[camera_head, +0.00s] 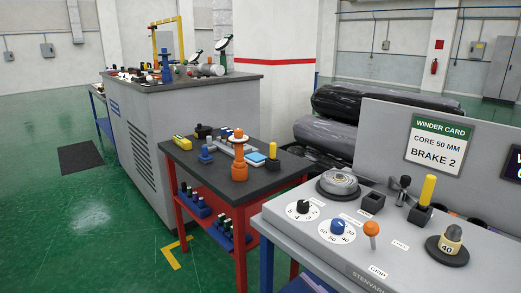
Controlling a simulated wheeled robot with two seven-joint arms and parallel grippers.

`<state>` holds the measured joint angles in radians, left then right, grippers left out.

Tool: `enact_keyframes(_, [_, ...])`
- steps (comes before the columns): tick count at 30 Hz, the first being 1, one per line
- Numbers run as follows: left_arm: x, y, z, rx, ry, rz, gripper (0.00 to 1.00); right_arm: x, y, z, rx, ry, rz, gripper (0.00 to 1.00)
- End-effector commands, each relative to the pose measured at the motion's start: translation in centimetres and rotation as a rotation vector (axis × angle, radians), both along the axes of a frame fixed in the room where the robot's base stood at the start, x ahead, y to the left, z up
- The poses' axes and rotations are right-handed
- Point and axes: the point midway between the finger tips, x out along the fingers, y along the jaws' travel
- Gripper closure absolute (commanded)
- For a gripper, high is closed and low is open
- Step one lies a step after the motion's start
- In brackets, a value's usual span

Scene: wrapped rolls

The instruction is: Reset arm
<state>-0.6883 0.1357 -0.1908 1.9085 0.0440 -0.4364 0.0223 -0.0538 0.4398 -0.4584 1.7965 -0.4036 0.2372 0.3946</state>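Neither of my grippers nor any part of my arms shows in the head view. A grey control console (300,246) stands at the lower right. It carries a black-knob dial (304,207), a blue-knob dial (337,227), an orange-ball lever (371,230), a round metal part (338,184), a yellow post (427,190) in a black block, and a piece marked 40 (450,240) on a round black base. A winder card (438,145) on the panel behind reads "CORE 50 MM" and "BRAKE 2".
A red-framed side table (205,178) holds an orange post (239,158) and small parts. Behind it is a grey cabinet (220,130) with parts on top. Dark wrapped rolls (330,135) are stacked behind the console. Green floor (60,230) is open at left.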

Motion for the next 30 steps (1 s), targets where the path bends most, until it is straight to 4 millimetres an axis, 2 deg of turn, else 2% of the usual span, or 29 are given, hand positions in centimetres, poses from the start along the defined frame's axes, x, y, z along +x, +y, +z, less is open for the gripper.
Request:
enact_keyframes(1, [0.0,0.0,0.0,0.0,0.0,0.0,1.0,-1.1,-1.4,-3.7,0.031,0.131,-0.099,0.56])
enact_keyframes(3, [0.0,0.0,0.0,0.0,0.0,0.0,1.0,-2.8,-3.5,-8.4,0.046,0.298,-0.221,0.56])
enact_keyframes(5, [0.0,0.0,0.0,0.0,0.0,0.0,1.0,-4.9,-4.9,-12.2,0.048,0.434,-0.301,0.56])
enact_keyframes(6, [0.0,0.0,0.0,0.0,0.0,0.0,1.0,-6.5,-5.8,-14.6,0.047,0.522,-0.347,0.56])
enact_keyframes(9, [0.0,0.0,0.0,0.0,0.0,0.0,1.0,-11.1,-7.3,-19.7,0.037,0.722,-0.431,0.56])
enact_keyframes(12, [0.0,0.0,0.0,0.0,0.0,0.0,1.0,-15.4,-8.2,-23.2,0.024,0.877,-0.483,0.56])
enact_keyframes(15, [0.0,0.0,0.0,0.0,0.0,0.0,1.0,-18.5,-8.6,-25.2,0.016,0.981,-0.508,0.56])
enact_keyframes(18, [0.0,0.0,0.0,0.0,0.0,0.0,1.0,-20.1,-8.8,-26.2,0.012,1.034,-0.521,0.56])
enact_keyframes(30, [0.2,0.0,0.1,0.0,-0.003,0.0,1.0,-20.6,-8.8,-26.4,0.009,1.049,-0.523,0.56])
